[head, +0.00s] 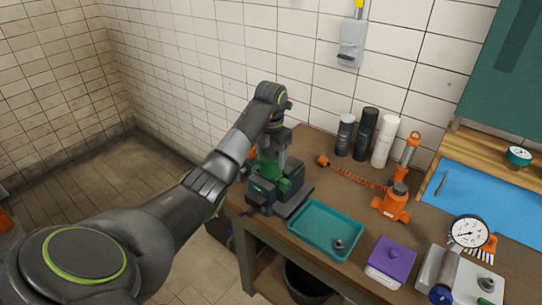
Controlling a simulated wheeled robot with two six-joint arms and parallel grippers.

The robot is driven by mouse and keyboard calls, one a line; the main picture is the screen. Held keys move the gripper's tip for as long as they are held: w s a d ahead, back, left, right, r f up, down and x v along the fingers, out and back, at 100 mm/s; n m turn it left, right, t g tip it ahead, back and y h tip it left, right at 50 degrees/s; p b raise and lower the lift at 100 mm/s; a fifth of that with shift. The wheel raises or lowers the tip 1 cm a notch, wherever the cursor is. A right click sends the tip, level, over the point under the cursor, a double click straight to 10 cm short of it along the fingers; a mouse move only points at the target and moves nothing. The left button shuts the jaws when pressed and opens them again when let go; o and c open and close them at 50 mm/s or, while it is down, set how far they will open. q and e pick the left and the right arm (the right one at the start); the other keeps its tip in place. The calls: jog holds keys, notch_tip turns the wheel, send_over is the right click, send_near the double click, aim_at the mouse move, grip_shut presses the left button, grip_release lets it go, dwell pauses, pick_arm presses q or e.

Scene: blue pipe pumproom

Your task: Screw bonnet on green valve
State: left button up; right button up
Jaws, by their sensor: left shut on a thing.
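The green valve (290,178) sits upright in a dark grey vise-like block (283,205) at the left end of the workbench. My left gripper (275,153) points down right above the valve and is shut on the bonnet at its top. The bonnet is mostly hidden by the fingers, and I cannot tell how far it sits in the valve. My right gripper is not in view.
On the wooden workbench (330,172), a teal tray (312,219) holds a small metal part (339,244).

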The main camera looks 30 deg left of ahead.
pick_arm(q)
jog(key=m, duration=0.4)
jog(key=shift+m, duration=0.3)
jog(key=o, duration=1.2)
jog(key=shift+c, duration=0.2)
